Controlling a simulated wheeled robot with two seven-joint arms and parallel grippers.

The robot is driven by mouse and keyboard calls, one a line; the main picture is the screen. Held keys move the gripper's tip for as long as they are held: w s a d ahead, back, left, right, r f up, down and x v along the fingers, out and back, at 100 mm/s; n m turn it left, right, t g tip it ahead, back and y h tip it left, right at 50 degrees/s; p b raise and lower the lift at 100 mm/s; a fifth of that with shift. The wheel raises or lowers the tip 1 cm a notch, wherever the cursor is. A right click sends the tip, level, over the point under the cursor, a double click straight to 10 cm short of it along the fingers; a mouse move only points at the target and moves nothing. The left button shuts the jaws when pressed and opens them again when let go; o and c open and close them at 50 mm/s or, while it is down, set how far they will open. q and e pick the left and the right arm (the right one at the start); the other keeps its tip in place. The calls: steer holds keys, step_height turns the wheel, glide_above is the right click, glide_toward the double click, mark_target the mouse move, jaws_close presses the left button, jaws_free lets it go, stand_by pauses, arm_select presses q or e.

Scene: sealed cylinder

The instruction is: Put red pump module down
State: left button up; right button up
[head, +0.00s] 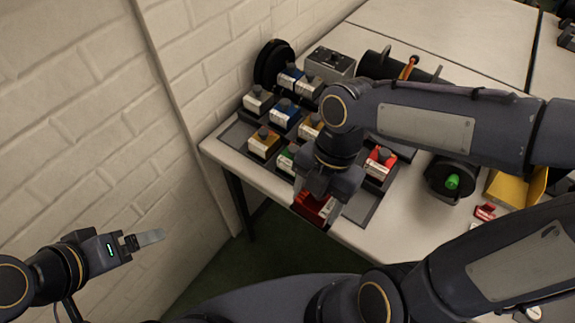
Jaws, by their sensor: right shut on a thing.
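My left gripper (148,239) is away from the table at the lower left. Its fingers show edge-on, so their opening is unclear.
A grey box (331,62) stands behind. A dark round part with a green knob (452,182) and a yellow bin (517,188) stand right. A brick wall borders the left.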

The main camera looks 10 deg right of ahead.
steer(key=shift+f, duration=0.15)
steer(key=w+d+f, duration=0.2)
steer(key=w+f, duration=0.1)
steer(key=w+d+f, duration=0.2)
steer(key=w+d, duration=0.1)
steer(key=w+d+f, duration=0.2)
steer(key=w+f, duration=0.1)
steer(key=w, duration=0.1)
steer(key=shift+d+f+p, duration=0.35)
steer(key=shift+d, duration=0.05)
steer(key=shift+w+d+f, duration=0.1)
steer(key=shift+f, duration=0.1)
steer(key=shift+w+d+f, duration=0.1)
steer(key=shift+w+f, duration=0.05)
steer(key=shift+f, duration=0.8)
steer(key=shift+w+d+f, duration=0.1)
steer(key=shift+f, duration=0.8)
steer(key=shift+f, duration=0.15)
steer(key=o, duration=1.3)
steer(key=shift+c, duration=0.2)
